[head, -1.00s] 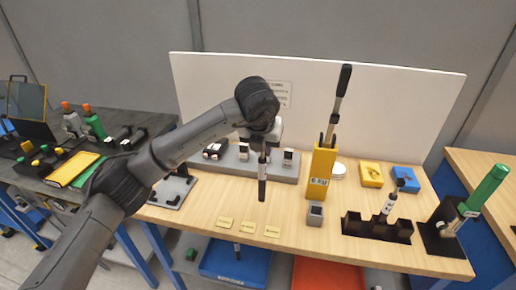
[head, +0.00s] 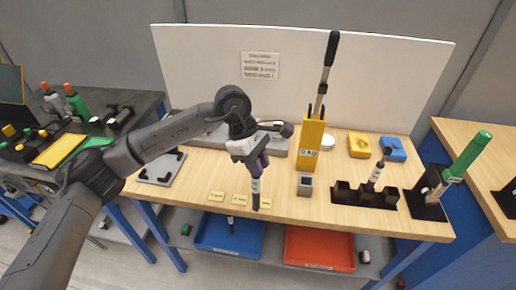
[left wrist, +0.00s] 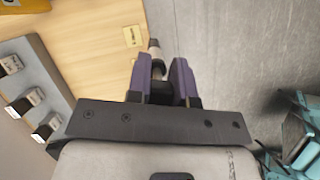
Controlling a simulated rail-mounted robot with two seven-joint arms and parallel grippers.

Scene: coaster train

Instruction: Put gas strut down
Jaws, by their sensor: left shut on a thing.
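My left gripper (head: 257,172) is shut on the gas strut (head: 256,187), a thin rod with a pale band and a dark lower end. The strut points down, near upright, in front of the table's yellow labels. In the left wrist view the purple fingers (left wrist: 163,85) close around the strut, and its pale tip (left wrist: 154,46) sticks out beyond them. The fingers hide its middle. I cannot tell whether its lower end touches the table (head: 325,208). My right gripper is not in view.
Yellow labels (head: 216,196) lie along the table's front edge. A yellow holder (head: 309,148) with a tall tool, a small grey block (head: 305,184) and a black rack (head: 345,193) stand to the right. Blue (head: 232,238) and red (head: 320,249) bins sit below.

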